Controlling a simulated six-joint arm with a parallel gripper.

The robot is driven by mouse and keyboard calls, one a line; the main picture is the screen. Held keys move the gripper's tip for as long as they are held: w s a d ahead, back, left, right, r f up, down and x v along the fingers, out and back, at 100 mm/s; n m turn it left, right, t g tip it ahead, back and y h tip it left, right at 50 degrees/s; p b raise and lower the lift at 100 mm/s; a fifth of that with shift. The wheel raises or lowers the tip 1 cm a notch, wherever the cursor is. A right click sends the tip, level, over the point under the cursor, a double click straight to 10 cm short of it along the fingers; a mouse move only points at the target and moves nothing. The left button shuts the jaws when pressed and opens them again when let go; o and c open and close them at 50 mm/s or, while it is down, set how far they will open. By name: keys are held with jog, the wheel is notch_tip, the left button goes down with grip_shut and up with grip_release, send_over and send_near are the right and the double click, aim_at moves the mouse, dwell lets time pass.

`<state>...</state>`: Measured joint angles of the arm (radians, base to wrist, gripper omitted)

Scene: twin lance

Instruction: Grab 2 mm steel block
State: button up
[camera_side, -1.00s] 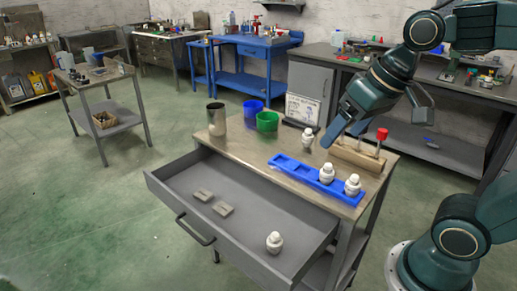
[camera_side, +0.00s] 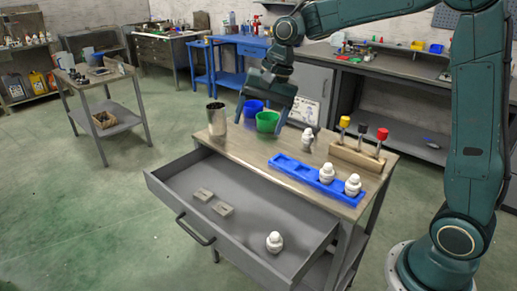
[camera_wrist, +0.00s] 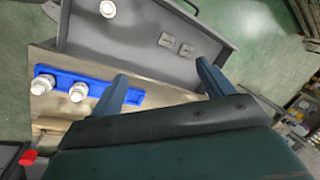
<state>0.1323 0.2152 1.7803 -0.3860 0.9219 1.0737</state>
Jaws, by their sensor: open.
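Two small grey steel blocks lie side by side in the open drawer: a left block (camera_side: 203,195) and a right block (camera_side: 223,209). Any thickness marking is too small to read. They also show in the wrist view, one (camera_wrist: 167,41) beside the other (camera_wrist: 186,50). My gripper (camera_side: 265,117) is open and empty, above the back of the table near the cups. In the wrist view its two fingers (camera_wrist: 160,85) are spread apart, with the blocks beyond them and well away.
The drawer (camera_side: 290,225) also holds a white bottle-like piece (camera_side: 274,242).

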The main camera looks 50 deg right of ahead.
jog(key=w+d+f+m+g+y, duration=0.1)
jog(key=w+f+m, duration=0.3)
jog(key=f, duration=0.6)
jog(key=w+d+f+m+g+y, duration=0.1)
jog(key=w+f+m, duration=0.3)
jog(key=w+f, duration=0.5)
jog(key=shift+d+f, duration=0.45)
jog(key=shift+f, duration=0.35)
jog(key=shift+f, duration=0.15)
send_over(223, 207)
jog(key=d, duration=0.3)
jog(key=shift+a+f, duration=0.15)
jog(key=shift+f, duration=3.7)
jog(key=shift+x, duration=2.55)
jog(key=shift+s+a, duration=0.15)
jog(key=shift+a, duration=0.05)
